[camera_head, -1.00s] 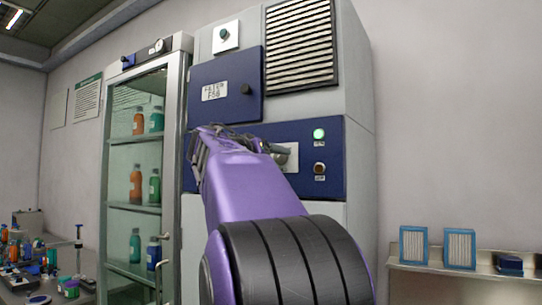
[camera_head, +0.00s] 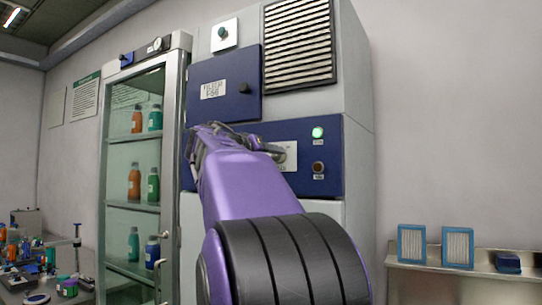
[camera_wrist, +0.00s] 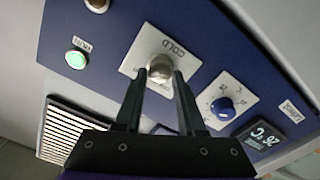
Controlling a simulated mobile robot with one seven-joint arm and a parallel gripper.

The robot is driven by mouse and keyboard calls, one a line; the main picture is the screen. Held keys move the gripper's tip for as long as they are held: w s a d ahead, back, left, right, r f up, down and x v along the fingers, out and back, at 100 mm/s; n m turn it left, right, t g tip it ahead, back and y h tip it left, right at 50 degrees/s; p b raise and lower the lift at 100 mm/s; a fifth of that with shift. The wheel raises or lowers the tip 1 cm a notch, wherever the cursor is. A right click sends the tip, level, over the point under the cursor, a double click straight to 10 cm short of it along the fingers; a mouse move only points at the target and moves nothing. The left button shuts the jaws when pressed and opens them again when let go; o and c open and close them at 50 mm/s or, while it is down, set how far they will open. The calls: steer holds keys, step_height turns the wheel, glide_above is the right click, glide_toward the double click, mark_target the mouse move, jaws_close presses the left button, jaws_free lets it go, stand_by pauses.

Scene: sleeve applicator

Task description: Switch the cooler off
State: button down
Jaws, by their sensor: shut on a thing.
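The cooler's blue control panel (camera_head: 335,150) carries a white plate marked COLD (camera_wrist: 142,50) with a metal knob (camera_wrist: 160,67) on it. In the wrist view my gripper (camera_wrist: 159,78) has one finger on each side of this knob and is shut on it. In the head view my purple arm hides most of the gripper and knob, and only part of the white plate (camera_head: 291,157) shows. A green lamp (camera_head: 317,132) on the panel is lit, also in the wrist view (camera_wrist: 77,59). A dark amber lamp (camera_head: 318,167) sits below it.
A blue dial (camera_wrist: 224,108) and a °C display (camera_wrist: 264,140) sit beside the COLD plate. A glass-door cabinet with bottles (camera_head: 135,180) stands left of the cooler. A shelf with framed filters (camera_head: 411,243) is at right. A cluttered bench (camera_head: 40,265) is at lower left.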

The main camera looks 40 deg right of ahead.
steer(key=shift+f+n+p, duration=0.1)
steer(key=shift+n+p, duration=2.05)
steer(key=shift+n, duration=5.85)
steer(key=c, duration=0.5)
jaws_free()
steer(key=shift+a, duration=0.2)
